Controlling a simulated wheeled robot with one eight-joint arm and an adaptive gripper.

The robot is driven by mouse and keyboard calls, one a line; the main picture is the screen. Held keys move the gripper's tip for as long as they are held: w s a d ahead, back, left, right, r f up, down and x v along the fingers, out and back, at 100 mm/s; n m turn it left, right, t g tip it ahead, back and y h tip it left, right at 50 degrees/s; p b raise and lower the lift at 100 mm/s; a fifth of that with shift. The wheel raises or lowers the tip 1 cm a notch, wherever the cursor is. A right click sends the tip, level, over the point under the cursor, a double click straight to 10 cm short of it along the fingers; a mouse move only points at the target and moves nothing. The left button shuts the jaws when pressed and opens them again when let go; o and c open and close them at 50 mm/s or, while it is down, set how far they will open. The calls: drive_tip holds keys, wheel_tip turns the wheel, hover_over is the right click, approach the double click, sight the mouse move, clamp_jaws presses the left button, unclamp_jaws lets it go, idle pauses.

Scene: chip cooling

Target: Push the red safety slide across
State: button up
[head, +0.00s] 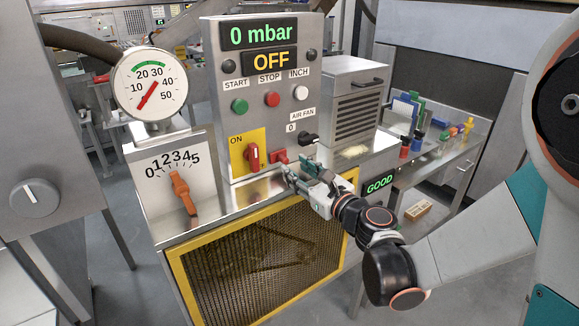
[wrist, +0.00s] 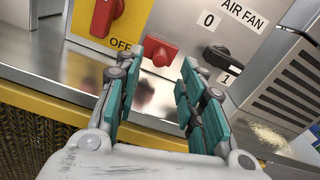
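The red slide (head: 278,157) is a small red block low on the front of the control panel (head: 222,118), just right of the yellow ON/OFF plate (head: 238,148). In the wrist view the red slide (wrist: 162,52) shows ahead, in the gap between the fingertips. My gripper (head: 291,169) is at the panel's foot, close to the slide. In the wrist view my gripper (wrist: 160,75) is open and empty, with its green-padded fingers spread apart. I cannot tell whether a fingertip touches the slide.
A red rotary switch (head: 252,157) sits on the yellow plate, left of the slide. The black air fan knob (head: 308,138) is to its right. A yellow-framed mesh guard (head: 262,255) lies below the metal ledge. The display (head: 261,61) reads 0 mbar and OFF.

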sight(286, 162)
drive_tip(key=shift+b+x, duration=0.3)
drive_tip(key=shift+x, duration=1.9)
clamp_jaws()
